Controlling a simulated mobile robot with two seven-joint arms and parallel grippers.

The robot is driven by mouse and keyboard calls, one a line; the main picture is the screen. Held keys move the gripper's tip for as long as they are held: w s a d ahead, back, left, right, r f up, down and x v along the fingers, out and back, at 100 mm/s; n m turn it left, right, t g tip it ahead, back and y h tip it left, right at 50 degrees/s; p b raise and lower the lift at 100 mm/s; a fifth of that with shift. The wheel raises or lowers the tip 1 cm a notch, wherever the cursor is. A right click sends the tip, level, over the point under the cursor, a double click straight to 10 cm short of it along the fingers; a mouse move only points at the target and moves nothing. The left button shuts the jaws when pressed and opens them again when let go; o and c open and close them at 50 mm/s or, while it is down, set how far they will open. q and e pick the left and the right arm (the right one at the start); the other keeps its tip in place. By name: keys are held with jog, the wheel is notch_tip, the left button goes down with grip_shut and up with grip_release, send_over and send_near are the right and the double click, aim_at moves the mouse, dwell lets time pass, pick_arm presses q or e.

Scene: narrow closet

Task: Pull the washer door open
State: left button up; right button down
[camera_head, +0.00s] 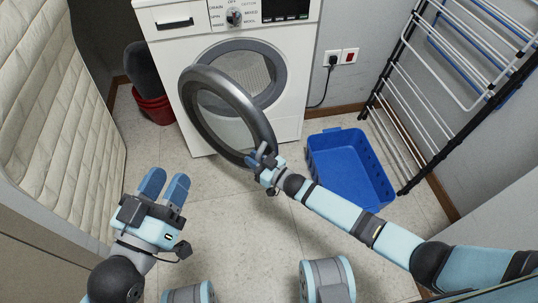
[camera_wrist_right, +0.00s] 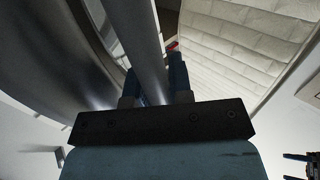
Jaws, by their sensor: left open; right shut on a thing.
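The white washer (camera_head: 165,55) stands against the back wall. Its round grey door (camera_head: 238,93) is swung out to the left, well away from the drum opening (camera_head: 268,68). My right gripper (camera_head: 257,158) is shut on the lower right part of the door's rim. In the right wrist view the door's rim (camera_wrist_right: 146,45) runs between the two blue fingers of the right gripper (camera_wrist_right: 158,88). My left gripper (camera_head: 165,187) is open and empty over the floor at the lower left, apart from the door.
A blue basket (camera_head: 350,165) stands on the floor right of the washer, under my right arm. A drying rack (camera_head: 425,90) stands at the right. A red bin (camera_head: 153,106) is left of the washer. A quilted pale panel (camera_head: 65,120) lines the left side.

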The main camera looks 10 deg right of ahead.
pick_arm(q)
jog(key=shift+w+r, duration=0.25)
jog(key=shift+r, duration=0.4)
pick_arm(e)
jog(key=shift+s+a, duration=0.35)
jog(key=shift+a, duration=0.2)
jog(key=shift+s+a, duration=0.3)
jog(key=shift+a, duration=0.2)
pick_arm(q)
jog(key=shift+f, duration=0.2)
pick_arm(e)
jog(key=c, duration=1.3)
grip_release()
